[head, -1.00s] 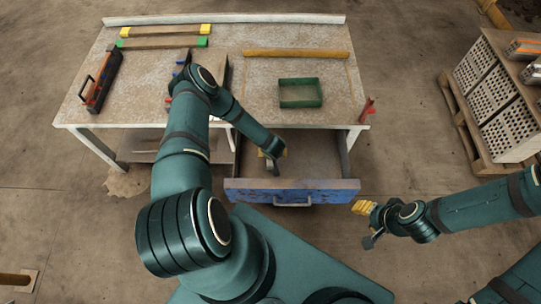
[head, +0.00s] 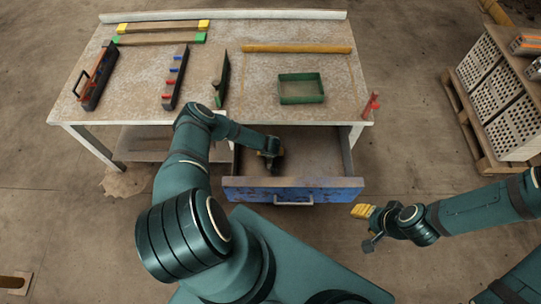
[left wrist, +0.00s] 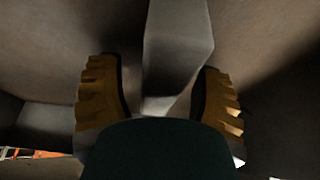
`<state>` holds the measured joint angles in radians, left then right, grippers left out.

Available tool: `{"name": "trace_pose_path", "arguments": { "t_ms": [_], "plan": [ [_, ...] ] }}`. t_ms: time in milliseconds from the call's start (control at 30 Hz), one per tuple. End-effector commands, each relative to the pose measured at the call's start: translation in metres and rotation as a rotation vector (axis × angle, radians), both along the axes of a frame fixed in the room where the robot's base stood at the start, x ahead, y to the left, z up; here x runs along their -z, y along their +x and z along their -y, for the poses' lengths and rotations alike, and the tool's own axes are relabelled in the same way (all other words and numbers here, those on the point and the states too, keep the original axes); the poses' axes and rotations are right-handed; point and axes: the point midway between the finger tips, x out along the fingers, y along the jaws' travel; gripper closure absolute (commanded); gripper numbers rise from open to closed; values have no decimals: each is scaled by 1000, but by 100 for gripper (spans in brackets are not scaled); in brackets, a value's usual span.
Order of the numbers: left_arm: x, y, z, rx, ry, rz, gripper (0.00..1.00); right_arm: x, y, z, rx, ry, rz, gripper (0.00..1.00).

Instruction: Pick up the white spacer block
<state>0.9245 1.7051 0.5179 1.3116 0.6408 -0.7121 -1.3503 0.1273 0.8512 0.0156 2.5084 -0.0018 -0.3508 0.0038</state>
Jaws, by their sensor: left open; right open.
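In the left wrist view, a pale grey-white block (left wrist: 178,45), likely the white spacer block, stands between the two ridged yellow fingers of my left gripper (left wrist: 160,98). The fingers are open on either side of it, and a gap shows on at least the left side. In the head view my left gripper (head: 272,160) is down inside the open drawer (head: 312,183), and I cannot make out the block there. My right gripper (head: 364,228) is open and empty, to the right of the drawer, over the floor.
On the workbench (head: 225,60) are a green tray (head: 301,99), a yellow bar (head: 297,49), a rack with red and blue parts (head: 175,78) and a level-like tool (head: 96,80). A brick pallet (head: 500,100) stands at right.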

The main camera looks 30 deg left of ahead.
Motion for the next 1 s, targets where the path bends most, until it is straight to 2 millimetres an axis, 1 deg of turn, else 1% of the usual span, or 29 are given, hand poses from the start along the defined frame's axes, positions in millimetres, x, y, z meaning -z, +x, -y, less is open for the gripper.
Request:
{"name": "trace_pose_path", "arguments": {
  "t_ms": [367, 1000],
  "plan": [
    [1, 1, 0, 1, 1, 1, 34, 0, 0, 0, 0, 0, 1, 53],
    [5, 1, -1, 0, 1, 1, 34, 6, 0, 0, 0, 0, 1, 53]
  ]
}}
